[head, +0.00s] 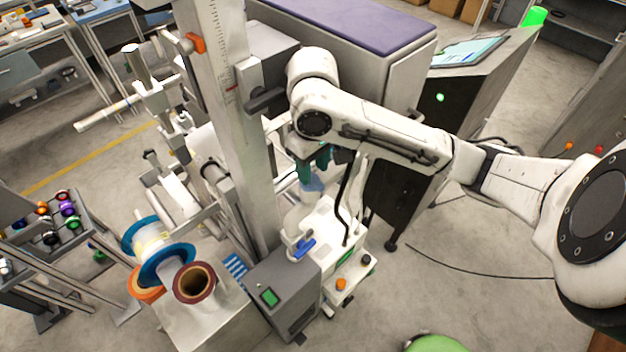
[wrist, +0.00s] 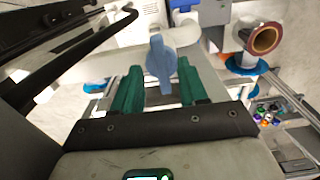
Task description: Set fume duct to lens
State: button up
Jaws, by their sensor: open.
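My gripper (head: 316,168) points down beside the tall grey column, its two green fingers open. In the wrist view, my gripper (wrist: 159,78) has a blue paddle-shaped handle (wrist: 160,60) showing between its fingers, with a gap on each side. I cannot tell whether the handle lies at fingertip depth or below. In the head view, a pale blue part (head: 312,187) sits just under the fingers, above a white rounded body (head: 297,216), which may be the fume duct. My arm and the column partly hide this area. I cannot pick out the lens for certain.
Film reels (head: 160,250) are at left. The column (head: 235,130) and a black cable (head: 344,200) are close to my gripper.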

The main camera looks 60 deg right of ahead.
jog(key=shift+f+b, duration=0.95)
jog(key=shift+f, duration=0.35)
grip_shut()
